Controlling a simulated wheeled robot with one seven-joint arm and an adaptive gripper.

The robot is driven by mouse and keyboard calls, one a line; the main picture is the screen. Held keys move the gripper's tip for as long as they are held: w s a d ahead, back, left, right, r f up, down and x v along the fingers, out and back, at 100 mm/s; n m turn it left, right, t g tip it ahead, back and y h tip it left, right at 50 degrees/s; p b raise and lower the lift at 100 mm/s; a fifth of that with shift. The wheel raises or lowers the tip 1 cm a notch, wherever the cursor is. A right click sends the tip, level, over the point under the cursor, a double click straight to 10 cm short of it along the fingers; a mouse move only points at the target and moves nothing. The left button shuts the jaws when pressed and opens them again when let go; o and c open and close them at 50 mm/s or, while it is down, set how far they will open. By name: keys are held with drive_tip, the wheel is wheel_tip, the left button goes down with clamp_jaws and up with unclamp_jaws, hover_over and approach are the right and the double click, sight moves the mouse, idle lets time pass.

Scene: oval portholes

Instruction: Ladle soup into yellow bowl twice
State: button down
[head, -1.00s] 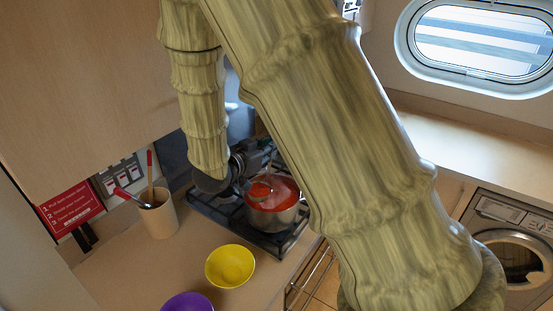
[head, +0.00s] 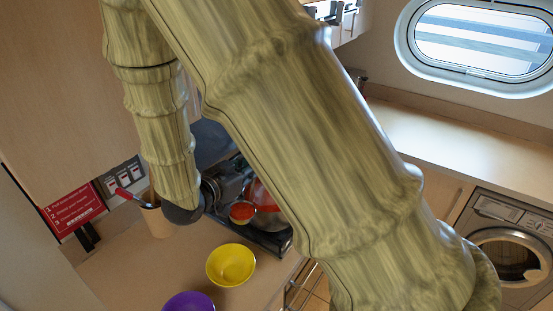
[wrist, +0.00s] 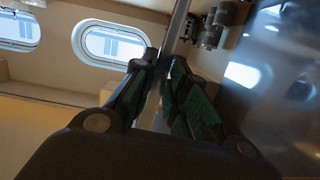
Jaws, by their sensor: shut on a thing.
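My gripper (head: 232,186) is shut on the ladle's handle; the wrist view shows my green-padded fingers (wrist: 166,66) around the thin grey ladle handle (wrist: 177,30). The ladle's bowl (head: 242,212) holds red soup and looks level. It appears just left of the soup pot (head: 262,196), which is largely hidden behind my arm. The yellow bowl (head: 230,265) stands on the counter nearer the camera, below the ladle in the head view. I see no soup in it.
A purple bowl (head: 188,303) stands to the left of the yellow bowl. A utensil holder (head: 157,220) with a red-handled tool stands at the left, close to my wrist. The black stove (head: 270,241) lies under the pot. A red sign (head: 73,209) hangs on the wall.

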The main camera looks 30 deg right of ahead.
drive_tip(key=s+f+v, duration=0.1)
drive_tip(key=f+v, duration=0.1)
drive_tip(key=v, duration=0.6)
drive_tip(key=shift+a+r, duration=0.2)
idle(0.3)
wheel_tip(320, 180, down, 9)
drive_tip(key=b, duration=0.5)
idle(0.5)
drive_tip(key=shift+f, duration=0.2)
